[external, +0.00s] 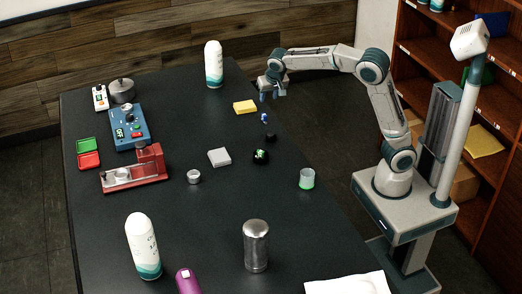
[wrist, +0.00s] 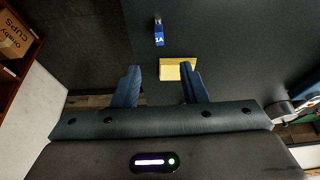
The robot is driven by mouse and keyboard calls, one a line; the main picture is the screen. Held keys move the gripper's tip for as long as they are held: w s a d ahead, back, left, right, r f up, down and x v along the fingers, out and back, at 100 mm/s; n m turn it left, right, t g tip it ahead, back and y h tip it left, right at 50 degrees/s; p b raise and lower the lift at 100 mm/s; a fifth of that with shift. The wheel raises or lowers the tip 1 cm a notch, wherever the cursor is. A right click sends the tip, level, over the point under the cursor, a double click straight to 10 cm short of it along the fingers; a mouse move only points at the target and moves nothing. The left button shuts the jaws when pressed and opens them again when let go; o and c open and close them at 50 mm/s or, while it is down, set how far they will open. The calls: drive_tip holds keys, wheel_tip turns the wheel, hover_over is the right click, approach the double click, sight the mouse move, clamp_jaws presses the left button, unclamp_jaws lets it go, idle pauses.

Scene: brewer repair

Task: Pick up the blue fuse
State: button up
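The blue fuse (external: 264,118) stands on the dark table near its right edge in the external view. In the wrist view the fuse (wrist: 158,38) shows a "1A" label and lies ahead of the fingers, beyond the yellow block. My gripper (external: 272,92) is above the table, up and slightly right of the fuse. In the wrist view my gripper (wrist: 157,86) has its blue fingers apart with nothing held between them.
A yellow block (external: 245,107) lies close by the fuse. A small black object (external: 270,136) and a dark round item with green marking (external: 260,156) stand nearer the camera. A tall white bottle (external: 213,64) stands at the back. A blue device (external: 130,127) and red stand (external: 135,170) are at left.

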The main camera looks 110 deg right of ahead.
sight(264, 112)
drive_tip(key=p+x, duration=0.1)
drive_tip(key=x, duration=1.2)
drive_tip(key=shift+f, duration=0.1)
clamp_jaws()
